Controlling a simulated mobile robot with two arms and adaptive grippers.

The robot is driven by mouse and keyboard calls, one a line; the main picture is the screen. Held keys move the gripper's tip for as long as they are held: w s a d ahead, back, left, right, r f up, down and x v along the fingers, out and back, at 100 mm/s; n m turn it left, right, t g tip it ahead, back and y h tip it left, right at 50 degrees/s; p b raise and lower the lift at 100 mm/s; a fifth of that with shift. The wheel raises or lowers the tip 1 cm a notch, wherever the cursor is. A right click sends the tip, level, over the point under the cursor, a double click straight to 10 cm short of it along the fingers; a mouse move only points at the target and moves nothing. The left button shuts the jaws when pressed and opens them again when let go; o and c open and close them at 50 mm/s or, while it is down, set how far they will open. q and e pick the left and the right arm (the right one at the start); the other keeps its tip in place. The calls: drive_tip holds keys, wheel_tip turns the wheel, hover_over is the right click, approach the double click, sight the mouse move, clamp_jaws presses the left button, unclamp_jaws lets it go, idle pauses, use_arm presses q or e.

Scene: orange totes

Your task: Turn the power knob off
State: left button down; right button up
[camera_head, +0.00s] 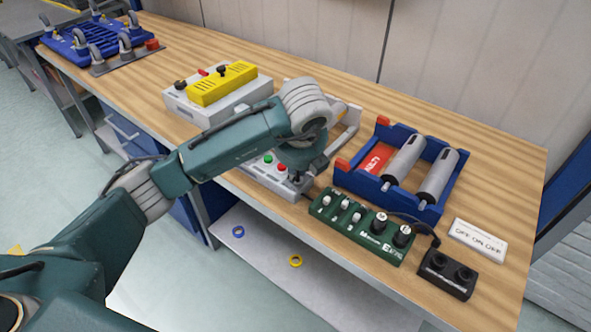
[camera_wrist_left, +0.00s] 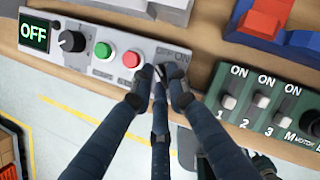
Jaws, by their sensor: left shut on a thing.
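The grey control box (camera_head: 252,177) sits at the table's front edge. In the left wrist view the box (camera_wrist_left: 152,76) has a display (camera_wrist_left: 34,33) reading OFF, a black pointer knob (camera_wrist_left: 72,41), a green button (camera_wrist_left: 103,50) and a red button (camera_wrist_left: 131,58). My left gripper (camera_wrist_left: 161,78) has its fingers together at the box's right end, shut on what seems to be the power knob. The fingers hide the knob, so its angle cannot be told. In the head view my left arm hides part of the box. My right gripper is not in view.
A green switch panel (camera_head: 352,233) stands right of the box, with a black two-knob unit (camera_head: 447,274) beside it. Behind is a blue rack (camera_head: 376,191) with grey cylinders. A yellow-topped device (camera_head: 222,84) stands to the left. The table's right back is clear.

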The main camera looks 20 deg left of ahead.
use_arm(q)
drive_tip(key=c, duration=1.7)
unclamp_jaws()
drive_tip(key=v, duration=1.2)
drive_tip(key=shift+s, duration=0.1)
